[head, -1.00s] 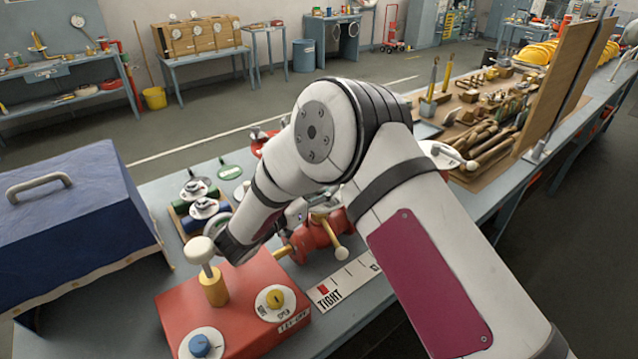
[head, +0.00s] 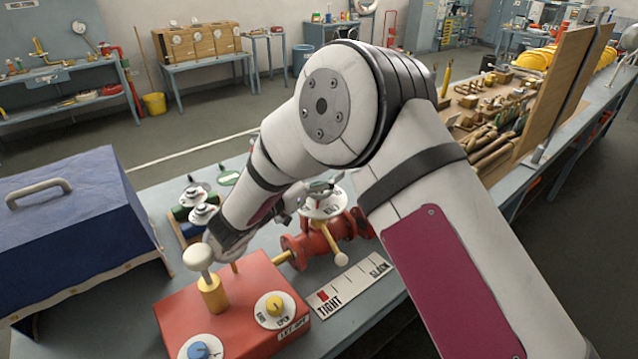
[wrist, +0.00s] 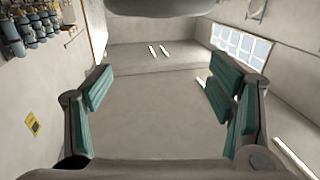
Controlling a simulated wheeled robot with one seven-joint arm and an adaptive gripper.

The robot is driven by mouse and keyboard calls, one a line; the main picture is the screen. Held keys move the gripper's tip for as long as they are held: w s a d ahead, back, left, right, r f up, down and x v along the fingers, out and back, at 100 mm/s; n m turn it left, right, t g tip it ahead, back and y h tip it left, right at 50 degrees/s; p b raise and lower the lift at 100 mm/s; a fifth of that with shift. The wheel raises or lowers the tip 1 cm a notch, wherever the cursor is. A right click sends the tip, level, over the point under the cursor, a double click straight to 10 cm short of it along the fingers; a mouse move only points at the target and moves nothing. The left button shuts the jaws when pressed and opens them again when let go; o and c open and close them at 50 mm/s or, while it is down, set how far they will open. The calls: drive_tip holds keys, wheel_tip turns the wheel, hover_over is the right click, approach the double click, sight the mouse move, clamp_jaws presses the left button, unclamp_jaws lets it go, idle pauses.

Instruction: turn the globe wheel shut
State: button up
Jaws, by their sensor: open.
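A red flanged valve (head: 320,241) lies on the bench, partly behind my arm. A white dial plate (head: 325,208) sits on top of it, with a grey metal handle or wheel (head: 322,187) above the plate. My forearm covers part of this area, so the wheel's full shape and angle do not show. My gripper (wrist: 162,85) is open and empty in the wrist view, its teal pads well apart. The valve is not in the wrist view. In the head view my fingers cannot be clearly made out.
A red box (head: 255,335) with a cream knob (head: 198,257), yellow dial and blue knob stands in front. A yellow lever (head: 328,240) and TIGHT–SLACK card (head: 345,288) are beside the valve. A blue covered case (head: 85,235) is left; tools (head: 490,115) lie right.

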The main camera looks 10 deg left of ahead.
drive_tip(key=shift+r, duration=2.2)
